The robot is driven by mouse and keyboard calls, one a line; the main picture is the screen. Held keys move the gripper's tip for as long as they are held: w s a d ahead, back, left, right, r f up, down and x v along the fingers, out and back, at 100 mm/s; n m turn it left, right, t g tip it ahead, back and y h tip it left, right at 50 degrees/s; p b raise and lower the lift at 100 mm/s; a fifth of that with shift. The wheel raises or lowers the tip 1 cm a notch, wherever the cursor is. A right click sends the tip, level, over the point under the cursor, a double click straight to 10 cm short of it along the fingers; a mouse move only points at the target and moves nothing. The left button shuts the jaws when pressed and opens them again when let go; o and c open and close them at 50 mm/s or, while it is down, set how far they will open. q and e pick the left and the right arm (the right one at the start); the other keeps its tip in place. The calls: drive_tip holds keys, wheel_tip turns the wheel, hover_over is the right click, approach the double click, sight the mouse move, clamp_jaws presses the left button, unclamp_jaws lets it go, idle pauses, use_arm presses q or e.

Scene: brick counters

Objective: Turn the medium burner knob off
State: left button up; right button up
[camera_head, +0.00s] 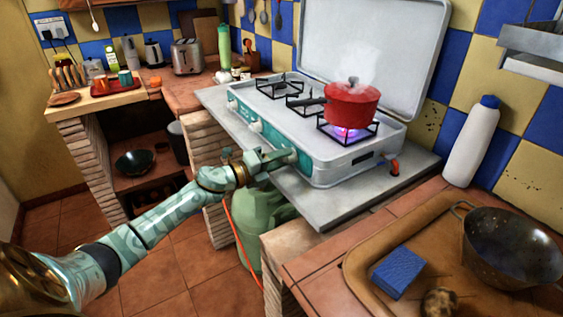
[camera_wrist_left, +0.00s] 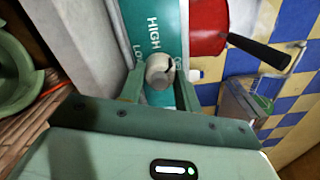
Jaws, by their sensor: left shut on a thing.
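The stove (camera_head: 320,152) is a white camping cooker with a teal front panel and an open lid. A red pot (camera_head: 350,106) sits on its nearest burner, where a purple-blue flame (camera_head: 350,133) burns. Two cream knobs, one (camera_head: 257,126) and another farther off (camera_head: 232,104), show on the front panel. My left gripper (camera_head: 284,158) is at the panel's near end, shut on a third knob. In the left wrist view this pale round knob (camera_wrist_left: 160,70) sits between the two fingers, beside the words HIGH and LO. Which knob is the medium one is not marked in view.
The metal stove lid (camera_head: 375,50) stands up behind the burners. A green gas bottle (camera_head: 262,222) stands below the counter with an orange hose. A white bottle (camera_head: 472,145), blue sponge (camera_head: 397,270) and colander (camera_head: 510,250) are at the right.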

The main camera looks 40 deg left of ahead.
use_arm(q)
drive_tip(key=m, duration=0.1)
drive_tip(key=m+b, duration=0.1)
drive_tip(key=m, duration=0.1)
drive_tip(key=m+b, duration=0.1)
drive_tip(key=m, duration=0.1)
drive_tip(key=shift+f, duration=0.3)
drive_tip(key=shift+r+m+b, duration=0.1)
drive_tip(key=shift+m+b, duration=0.65)
drive_tip(key=shift+m, duration=0.95)
use_arm(e)
drive_tip(key=shift+s+d+f, duration=0.1)
drive_tip(key=shift+s+f, duration=0.35)
drive_tip(key=shift+f, duration=0.4)
drive_tip(key=shift+s+f, duration=0.4)
drive_tip(key=shift+f, duration=0.45)
use_arm(q)
drive_tip(key=shift+d, duration=0.1)
drive_tip(key=o, duration=1)
drive_tip(key=shift+r, duration=0.15)
drive_tip(key=shift+s, duration=0.2)
drive_tip(key=p+v, duration=0.2)
drive_tip(key=v, duration=1.4)
use_arm(e)
drive_tip(key=shift+w+r, duration=0.3)
drive_tip(key=shift+r, duration=0.25)
drive_tip(key=shift+w+r, duration=0.25)
drive_tip(key=shift+r, duration=0.3)
